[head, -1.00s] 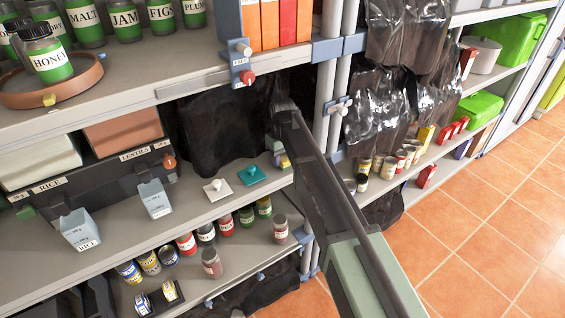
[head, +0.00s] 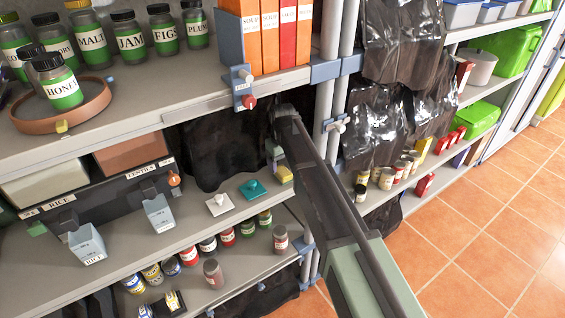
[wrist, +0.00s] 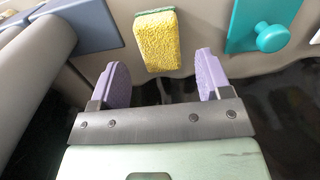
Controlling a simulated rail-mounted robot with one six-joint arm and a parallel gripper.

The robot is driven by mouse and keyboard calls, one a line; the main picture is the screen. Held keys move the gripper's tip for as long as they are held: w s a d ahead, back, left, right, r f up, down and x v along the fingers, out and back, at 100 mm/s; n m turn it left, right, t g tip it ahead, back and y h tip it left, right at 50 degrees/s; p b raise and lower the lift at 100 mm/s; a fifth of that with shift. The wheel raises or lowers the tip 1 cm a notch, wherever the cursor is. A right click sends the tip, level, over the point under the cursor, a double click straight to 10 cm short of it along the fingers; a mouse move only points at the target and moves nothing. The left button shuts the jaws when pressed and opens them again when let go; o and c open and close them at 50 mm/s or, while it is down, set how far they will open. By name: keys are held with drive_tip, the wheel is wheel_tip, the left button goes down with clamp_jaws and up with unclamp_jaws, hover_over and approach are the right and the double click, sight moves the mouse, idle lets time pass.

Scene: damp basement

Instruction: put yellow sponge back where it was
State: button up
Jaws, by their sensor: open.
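The yellow sponge (wrist: 156,40), with a green layer along its far edge, is on the shelf board (wrist: 190,66), close to the board's front edge. It shows small in the head view (head: 285,174), just under the end of my arm. My gripper (wrist: 162,78) is open and empty. Its two purple fingers stand apart, one toward each side of the sponge; the sponge lies ahead of the gap. I cannot tell whether either finger touches it. In the head view my arm hides most of the gripper.
A teal lidded piece with a knob (head: 252,188) and a white one (head: 219,204) lie left of the sponge. Grey posts (head: 325,110) stand right of it. Jars (head: 228,237) fill the shelf below. Dark plastic sheeting (head: 215,150) hangs behind.

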sight(283, 171)
wheel_tip(283, 171, up, 4)
drive_tip(key=shift+f+p, duration=0.15)
drive_tip(key=shift+p, duration=0.85)
drive_tip(key=s+d+m, duration=0.3)
drive_tip(key=s+d, duration=0.7)
drive_tip(key=s, duration=0.3)
drive_tip(key=s+d+m, duration=0.4)
drive_tip(key=s+d, duration=0.6)
drive_tip(key=s, duration=0.3)
drive_tip(key=shift+s+d+f, duration=0.15)
drive_tip(key=shift+s+d, duration=0.05)
drive_tip(key=shift+d, duration=0.2)
